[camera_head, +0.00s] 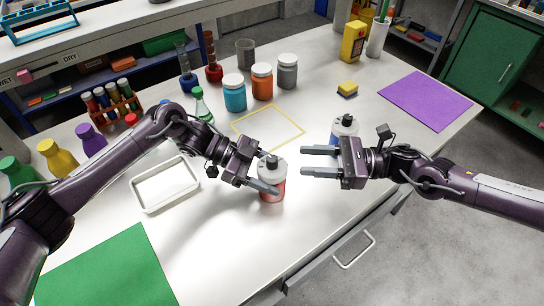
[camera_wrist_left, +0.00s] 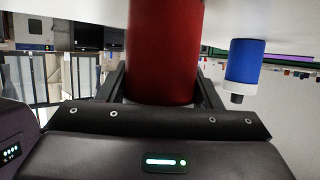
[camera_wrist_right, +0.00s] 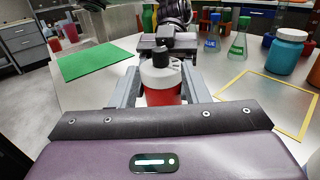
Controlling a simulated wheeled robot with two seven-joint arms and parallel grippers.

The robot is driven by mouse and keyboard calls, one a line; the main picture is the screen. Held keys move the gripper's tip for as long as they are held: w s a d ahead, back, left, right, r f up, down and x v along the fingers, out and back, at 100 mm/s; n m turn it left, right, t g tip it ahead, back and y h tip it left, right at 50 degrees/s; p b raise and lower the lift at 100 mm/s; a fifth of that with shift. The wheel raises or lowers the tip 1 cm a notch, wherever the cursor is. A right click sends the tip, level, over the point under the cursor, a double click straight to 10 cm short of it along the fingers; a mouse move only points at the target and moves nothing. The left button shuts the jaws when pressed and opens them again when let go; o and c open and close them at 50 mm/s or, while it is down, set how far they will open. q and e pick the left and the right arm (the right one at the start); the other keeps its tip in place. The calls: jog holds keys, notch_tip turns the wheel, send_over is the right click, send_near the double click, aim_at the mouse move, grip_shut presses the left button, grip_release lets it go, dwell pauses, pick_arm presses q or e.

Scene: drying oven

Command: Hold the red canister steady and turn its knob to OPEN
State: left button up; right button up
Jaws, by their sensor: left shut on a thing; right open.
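The red canister (camera_head: 271,188) stands upright on the white table, with a white top and a black knob (camera_head: 271,162). My left gripper (camera_head: 272,172) is shut on its body from the left; the red body fills the space between the fingers in the left wrist view (camera_wrist_left: 165,50). My right gripper (camera_head: 304,161) is open and empty, to the right of the canister and apart from it. In the right wrist view the canister (camera_wrist_right: 162,80) shows between the open fingers, with its black knob on top. The knob's markings are too small to read.
A blue canister (camera_head: 345,127) stands just behind my right gripper. A white tray (camera_head: 165,185) lies left of the red canister. A yellow-outlined square (camera_head: 268,128) and several jars lie behind. A green mat (camera_head: 105,272) and a purple mat (camera_head: 427,98) lie at the sides.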

aim_at(272, 158)
jog(key=a, duration=0.9)
jog(key=shift+w, duration=0.3)
grip_shut()
